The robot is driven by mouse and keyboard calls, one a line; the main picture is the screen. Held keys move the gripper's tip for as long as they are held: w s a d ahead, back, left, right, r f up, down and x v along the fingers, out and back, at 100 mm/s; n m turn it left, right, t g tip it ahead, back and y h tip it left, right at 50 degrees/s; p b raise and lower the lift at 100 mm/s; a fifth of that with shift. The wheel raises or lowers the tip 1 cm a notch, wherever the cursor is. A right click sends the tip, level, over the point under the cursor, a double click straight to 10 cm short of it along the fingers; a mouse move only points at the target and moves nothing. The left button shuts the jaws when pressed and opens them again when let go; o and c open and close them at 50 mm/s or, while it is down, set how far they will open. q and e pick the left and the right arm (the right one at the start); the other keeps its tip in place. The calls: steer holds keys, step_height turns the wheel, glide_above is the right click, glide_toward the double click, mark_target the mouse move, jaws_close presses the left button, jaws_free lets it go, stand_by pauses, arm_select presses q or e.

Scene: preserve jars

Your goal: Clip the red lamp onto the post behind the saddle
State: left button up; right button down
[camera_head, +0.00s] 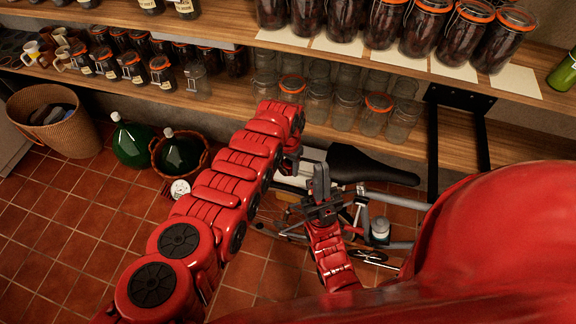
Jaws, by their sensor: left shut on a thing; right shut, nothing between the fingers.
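The black saddle (368,166) of a bicycle is in the middle of the head view, its wide rear end toward the left. The post behind it cannot be made out; my arms cover that area. My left arm reaches in from the lower left, and my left gripper (291,164) is just left of the saddle's rear, mostly hidden by its wrist. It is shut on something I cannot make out. No red lamp can be told apart from my red arms. My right gripper (321,190) is shut and empty, pointing up in front of the saddle's rear.
The bicycle's grey frame (392,201) runs right, with a pale bottle (380,229) on it. Wooden shelves (225,101) with jars line the wall behind, and a black bracket (433,150) stands right of the saddle. A basket (57,122) and green demijohns (131,143) stand left. Tiled floor at left is open.

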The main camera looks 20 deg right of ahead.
mark_target(287, 162)
arm_select(q)
steer(key=o, duration=1.2)
steer(key=shift+r+p, duration=0.4)
step_height(287, 162, up, 6)
steer(key=p, duration=0.2)
steer(key=shift+w+a+f+p, duration=0.1)
steer(key=shift+a+f+p, duration=0.1)
steer(key=shift+p, duration=0.1)
step_height(287, 162, up, 11)
steer(key=b, duration=0.3)
steer(key=shift+d, duration=0.15)
